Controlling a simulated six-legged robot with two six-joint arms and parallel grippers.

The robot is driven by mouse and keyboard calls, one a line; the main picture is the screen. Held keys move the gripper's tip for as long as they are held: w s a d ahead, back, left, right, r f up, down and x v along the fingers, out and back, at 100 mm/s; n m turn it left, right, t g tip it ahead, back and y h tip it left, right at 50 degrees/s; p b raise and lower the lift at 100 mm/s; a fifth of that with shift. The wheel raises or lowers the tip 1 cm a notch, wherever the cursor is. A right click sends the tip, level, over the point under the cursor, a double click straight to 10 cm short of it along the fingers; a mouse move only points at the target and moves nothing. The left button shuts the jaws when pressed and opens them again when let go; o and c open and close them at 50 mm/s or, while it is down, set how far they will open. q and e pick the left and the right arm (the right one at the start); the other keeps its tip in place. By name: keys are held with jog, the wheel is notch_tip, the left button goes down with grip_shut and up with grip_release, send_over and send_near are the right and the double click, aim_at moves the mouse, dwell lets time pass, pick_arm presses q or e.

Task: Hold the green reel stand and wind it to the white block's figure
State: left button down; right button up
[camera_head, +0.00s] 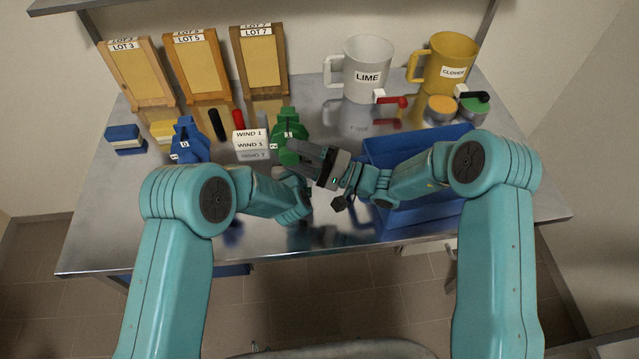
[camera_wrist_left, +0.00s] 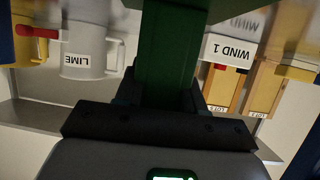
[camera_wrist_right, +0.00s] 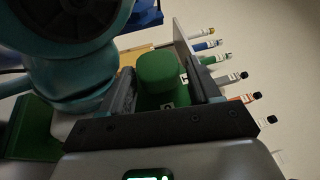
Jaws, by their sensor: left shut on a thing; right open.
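The green reel stand (camera_head: 287,128) stands on the steel table right of the white block (camera_head: 250,138), which reads WIND 1. My left gripper (camera_wrist_left: 162,92) is shut on the green stand's body (camera_wrist_left: 170,45); in the head view its fingers are largely hidden by my right gripper. My right gripper (camera_head: 296,156) is open at the stand's near right side. In the right wrist view, a rounded green part (camera_wrist_right: 158,72) with small letter tags shows between and beyond the open fingers. The white block also shows in the left wrist view (camera_wrist_left: 228,52).
A blue reel stand (camera_head: 187,142) is left of the white block, with a black and a red rod between. A blue bin (camera_head: 385,150) stands close on the right. Lot boards (camera_head: 196,68), a LIME mug (camera_head: 366,72) and a yellow mug (camera_head: 450,62) line the back.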

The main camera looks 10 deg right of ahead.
jog(key=shift+f, duration=0.25)
